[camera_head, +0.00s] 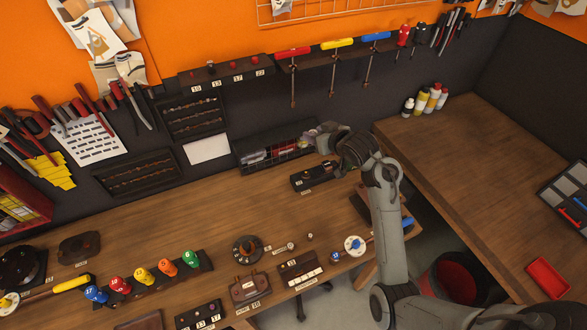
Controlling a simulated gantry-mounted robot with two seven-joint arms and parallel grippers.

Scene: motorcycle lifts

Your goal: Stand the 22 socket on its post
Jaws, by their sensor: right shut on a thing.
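My right gripper (322,137) is above the back of the workbench, near the wire basket's right end. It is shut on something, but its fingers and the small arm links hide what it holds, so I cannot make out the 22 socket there. A dark block with small round features (315,176) sits on the bench just below the gripper, with a pale label in front. A wall shelf (228,74) carries small pieces over number tags; its rightmost tag is too small to read surely. Which post belongs to the 22 socket is unclear. My left gripper is out of view.
A wire basket (272,152) with packets hangs left of the gripper. Coloured numbered knobs (144,275) stand in a row at the front left. Small metal pieces (290,246) lie near the front middle. T-handles (337,43) hang above. The left bench middle is clear.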

